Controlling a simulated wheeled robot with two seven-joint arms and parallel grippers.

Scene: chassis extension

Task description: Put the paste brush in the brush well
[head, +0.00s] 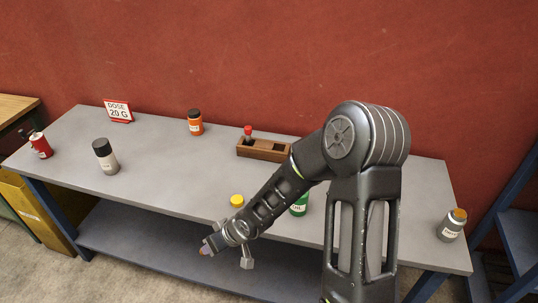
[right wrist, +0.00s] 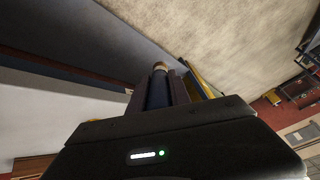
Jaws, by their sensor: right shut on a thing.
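My right gripper (head: 212,244) is at the front edge of the table, at the end of the arm that comes in from the right. In the right wrist view it is shut on a dark cylindrical thing with a tan end (right wrist: 158,92), which looks like the paste brush. Its bristles cannot be made out. A brown wooden holder (head: 263,152) with dark open compartments stands toward the back of the table, beyond the gripper. A red-topped thing (head: 248,132) stands upright at its left end. Which compartment is the brush well I cannot tell. My left gripper is not in view.
On the grey table (head: 165,165) stand an orange bottle (head: 195,124), a grey bottle with black cap (head: 106,158), a red can (head: 40,146), a dose sign (head: 118,111) and a jar (head: 452,226). A yellow-capped bottle (head: 237,201) and green bottle (head: 299,205) stand close to my right arm.

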